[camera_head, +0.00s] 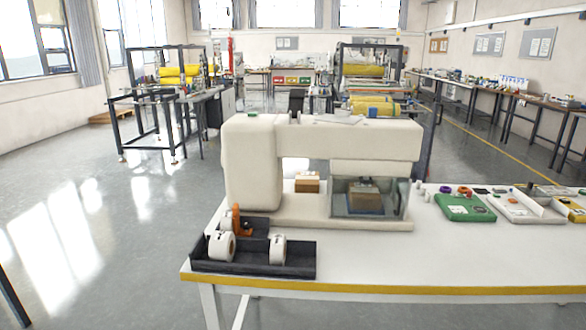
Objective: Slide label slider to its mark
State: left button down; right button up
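A large cream bench machine (250,165) stands on the white table (350,268). A clear-fronted chamber (367,198) sits under its arm at the right, with a brown and blue block inside. A small brown box (307,184) shows in the machine's opening. Neither gripper shows.
A green board (463,208) and a white tray (524,209) lie on the table's right side. The table's front right is bare. Frames with yellow rolls (367,71) stand behind, and side benches line the right wall. Open floor lies to the left.

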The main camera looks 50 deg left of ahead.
aim_at(372, 111)
jog(key=u, duration=1.4)
